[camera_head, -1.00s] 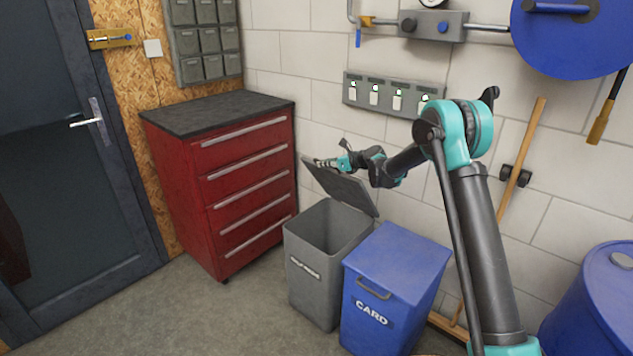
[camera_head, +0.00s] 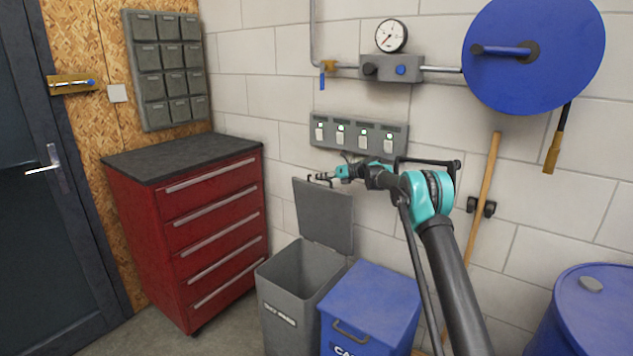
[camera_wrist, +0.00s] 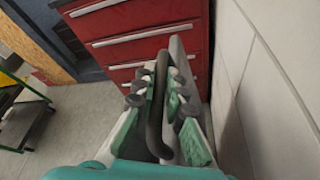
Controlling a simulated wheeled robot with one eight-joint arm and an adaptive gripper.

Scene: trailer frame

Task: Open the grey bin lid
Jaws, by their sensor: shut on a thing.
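The grey bin (camera_head: 288,300) stands on the floor, its mouth uncovered and its inside visible. Its grey lid (camera_head: 324,219) is raised almost upright at the back of the bin, near the wall. My gripper (camera_head: 318,178) is at the lid's top edge, shut on the lid's handle. In the wrist view the dark handle (camera_wrist: 155,105) runs between the fingers of my gripper (camera_wrist: 160,95). The lid's edge (camera_wrist: 177,50) shows beyond them, and the lid is mostly hidden there by the fingers.
A blue bin (camera_head: 372,300) stands right beside the grey bin. A red drawer cabinet (camera_head: 190,225) is to the left. Wall switches (camera_head: 360,135) sit above the lid, and a blue barrel (camera_head: 590,305) stands far right.

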